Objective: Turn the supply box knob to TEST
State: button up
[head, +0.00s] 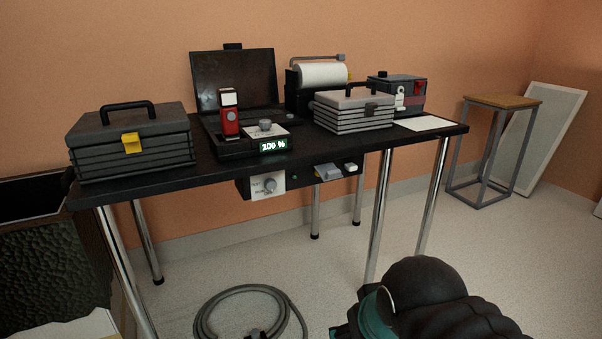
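A dark box with a pale front panel hangs under the table's front edge; it looks like the supply box (254,195). Its round grey knob (270,185) sits on that panel. Small lettering is beside the knob, too blurred to read, so I cannot tell which position the knob points to. A small green spot shows right of the panel. My gripper is not in the head view; only a dark part of my arm with a teal cap shows at the bottom right, apart from the box.
The black table (350,145) carries a grey toolbox (135,150), an open laptop (233,80), a unit reading 100 % (273,146), a red device (229,115), and a light case (354,112). A coiled hose (250,292) lies on the floor before the table. A stool (502,102) stands right.

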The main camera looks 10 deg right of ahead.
aim_at(270, 183)
jog(key=u, duration=0.35)
jog(key=k, duration=0.5)
jog(key=u, duration=1.2)
jog(key=i, duration=0.7)
jog(key=z, duration=0.6)
